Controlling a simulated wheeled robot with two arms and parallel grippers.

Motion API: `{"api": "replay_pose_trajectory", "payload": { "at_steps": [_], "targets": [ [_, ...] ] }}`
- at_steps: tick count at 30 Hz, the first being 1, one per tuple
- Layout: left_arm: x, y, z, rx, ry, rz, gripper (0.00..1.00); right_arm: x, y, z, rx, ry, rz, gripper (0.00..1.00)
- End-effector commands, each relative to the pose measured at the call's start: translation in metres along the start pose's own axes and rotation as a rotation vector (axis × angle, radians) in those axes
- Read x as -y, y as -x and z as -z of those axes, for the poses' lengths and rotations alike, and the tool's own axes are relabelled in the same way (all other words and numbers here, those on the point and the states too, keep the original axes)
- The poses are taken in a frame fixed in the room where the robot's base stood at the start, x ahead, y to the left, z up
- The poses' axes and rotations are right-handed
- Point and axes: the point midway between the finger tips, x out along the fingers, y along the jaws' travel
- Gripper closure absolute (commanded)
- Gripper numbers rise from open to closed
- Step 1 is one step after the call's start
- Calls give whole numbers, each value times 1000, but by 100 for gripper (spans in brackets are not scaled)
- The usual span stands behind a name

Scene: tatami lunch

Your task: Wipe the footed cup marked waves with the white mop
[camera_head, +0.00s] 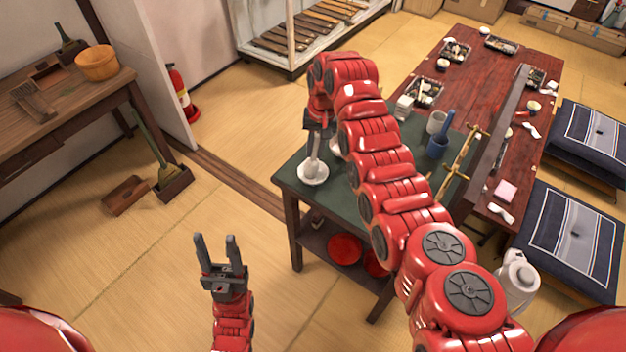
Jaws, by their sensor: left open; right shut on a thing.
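My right gripper (317,132) reaches over the left part of the green-topped table (300,185), pointing down. It is shut on a whitish upright thing (313,152), which seems to be the white mop. Its lower end is at a round white piece (313,177) on the table; I cannot tell whether that is the mop's head or a dish. Another white piece (335,147) is mostly hidden behind my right arm. A pale grey cup (436,122) stands on the table's right part. No wave mark can be made out. My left gripper (217,240) is open and empty above the tatami.
A gold-coloured rack (460,165) is at the table's right edge. The long red table (480,75) with lunch boxes lies beyond.

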Motion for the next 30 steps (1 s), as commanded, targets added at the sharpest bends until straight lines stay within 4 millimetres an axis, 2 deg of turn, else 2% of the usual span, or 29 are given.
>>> {"api": "replay_pose_trajectory", "payload": {
  "at_steps": [8, 12, 18, 24, 30],
  "targets": [
    [0, -5, 1, 0, 0, 0, 50, 1, 2, -1, -3, -36, 0, 100],
    [1, -25, 4, 0, 0, 0, 50, 1, 6, -2, -30, -257, -1, 100],
    [2, -41, 7, 0, 0, 0, 50, -1, 3, -4, -77, -649, -3, 100],
    [2, -43, 7, 0, 0, 0, 50, -4, 0, -5, -123, -1018, -3, 100],
    [2, -42, 7, 0, 0, 0, 50, -4, 0, -5, -143, -1193, -3, 100]
  ]
}}
